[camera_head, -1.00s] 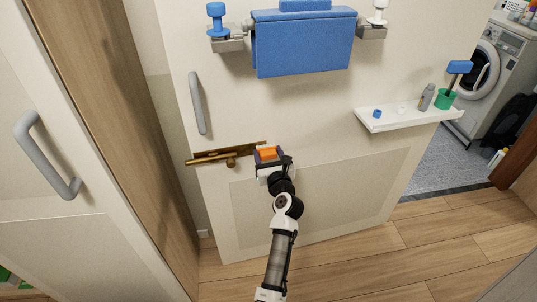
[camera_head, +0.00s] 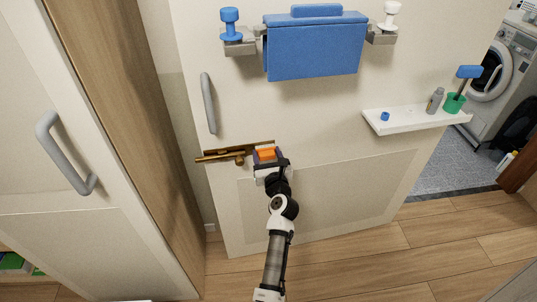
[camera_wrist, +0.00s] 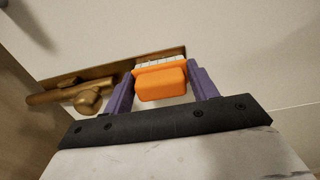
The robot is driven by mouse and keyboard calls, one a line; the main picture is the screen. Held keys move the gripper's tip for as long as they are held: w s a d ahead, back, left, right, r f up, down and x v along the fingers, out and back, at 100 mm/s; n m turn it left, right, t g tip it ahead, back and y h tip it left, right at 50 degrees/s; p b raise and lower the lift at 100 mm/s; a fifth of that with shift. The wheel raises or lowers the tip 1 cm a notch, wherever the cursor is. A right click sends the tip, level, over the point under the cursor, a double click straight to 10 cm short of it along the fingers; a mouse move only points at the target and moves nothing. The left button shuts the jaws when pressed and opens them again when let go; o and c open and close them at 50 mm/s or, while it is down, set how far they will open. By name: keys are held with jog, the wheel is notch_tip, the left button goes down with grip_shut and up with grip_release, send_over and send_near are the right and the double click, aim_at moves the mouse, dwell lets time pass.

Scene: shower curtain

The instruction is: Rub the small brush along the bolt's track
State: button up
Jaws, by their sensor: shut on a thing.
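The small brush (camera_head: 266,154) has an orange body and pale bristles. My gripper (camera_head: 268,160) is shut on it, with a purple finger on each side. The brush also shows in the wrist view (camera_wrist: 161,82), its bristles facing the door at the right end of the track. The brass bolt (camera_head: 222,156) lies in its track (camera_head: 262,145) on the white door, left of the brush, with its round knob (camera_wrist: 88,102) toward the camera. The bristles overlap the track plate (camera_wrist: 120,69) in the wrist view; I cannot tell whether they touch it.
A grey handle (camera_head: 209,104) stands above the bolt. A blue towel (camera_head: 315,48) hangs on a rail above. A white shelf (camera_head: 415,120) at right holds a blue cap, a grey bottle and a green cup. A wooden post (camera_head: 125,120) stands left of the door.

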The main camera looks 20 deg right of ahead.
jog(key=shift+d+f, duration=0.15)
jog(key=shift+d, duration=0.15)
jog(key=d, duration=0.2)
jog(key=shift+s+d, duration=0.3)
jog(key=shift+d, duration=0.1)
jog(key=s+a+p, duration=0.1)
jog(key=s, duration=0.6)
jog(key=shift+a+p, duration=0.15)
jog(key=shift+p, duration=0.15)
dwell(0.5)
